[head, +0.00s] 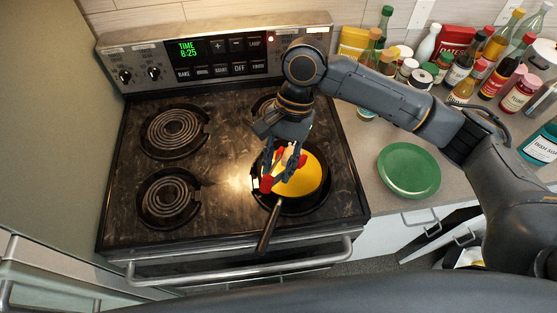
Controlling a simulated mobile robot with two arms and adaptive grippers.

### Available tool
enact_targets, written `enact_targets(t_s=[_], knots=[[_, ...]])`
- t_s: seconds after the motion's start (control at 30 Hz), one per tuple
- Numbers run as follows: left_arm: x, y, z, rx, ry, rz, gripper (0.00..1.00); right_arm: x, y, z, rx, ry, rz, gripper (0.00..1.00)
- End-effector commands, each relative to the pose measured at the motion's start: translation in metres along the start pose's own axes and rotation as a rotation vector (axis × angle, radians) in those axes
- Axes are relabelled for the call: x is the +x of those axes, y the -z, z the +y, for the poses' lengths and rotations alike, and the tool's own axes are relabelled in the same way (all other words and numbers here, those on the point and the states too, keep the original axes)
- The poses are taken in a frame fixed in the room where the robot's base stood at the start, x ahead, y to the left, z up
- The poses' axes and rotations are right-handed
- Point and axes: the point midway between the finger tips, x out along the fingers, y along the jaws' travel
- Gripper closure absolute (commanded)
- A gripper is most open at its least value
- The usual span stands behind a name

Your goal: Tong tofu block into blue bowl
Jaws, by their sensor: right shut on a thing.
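My right gripper (283,170) reaches down over the frying pan (314,160) on the front right burner. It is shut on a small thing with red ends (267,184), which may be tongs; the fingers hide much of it. I see no blue bowl. My left gripper is not in view.
The coil stove has two bare burners (174,131) on the left and a control panel (220,57) behind. A green plate (409,171) lies on the counter at the right. Several bottles and jars (463,68) crowd the back right. My right arm spans above the counter.

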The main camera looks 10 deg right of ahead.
Motion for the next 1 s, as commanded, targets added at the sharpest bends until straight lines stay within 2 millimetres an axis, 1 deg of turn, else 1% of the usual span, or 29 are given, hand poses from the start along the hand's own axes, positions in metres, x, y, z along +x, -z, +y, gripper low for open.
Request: enact_targets(t_s=[0.03,0.23,0.5,0.87,1.0], knots=[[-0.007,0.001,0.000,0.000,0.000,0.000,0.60,-0.009,-0.004,-0.001,-0.001,0.001,0.000,1.00],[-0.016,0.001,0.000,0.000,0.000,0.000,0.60,-0.031,-0.012,-0.003,-0.003,0.001,0.000,1.00],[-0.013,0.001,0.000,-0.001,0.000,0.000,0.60,-0.055,-0.021,-0.004,-0.002,0.001,0.002,1.00],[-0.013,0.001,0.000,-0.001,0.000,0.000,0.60,-0.057,-0.022,-0.004,-0.001,0.001,0.000,1.00],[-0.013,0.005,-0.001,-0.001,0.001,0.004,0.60,-0.057,-0.022,-0.004,-0.001,0.000,0.000,1.00]])
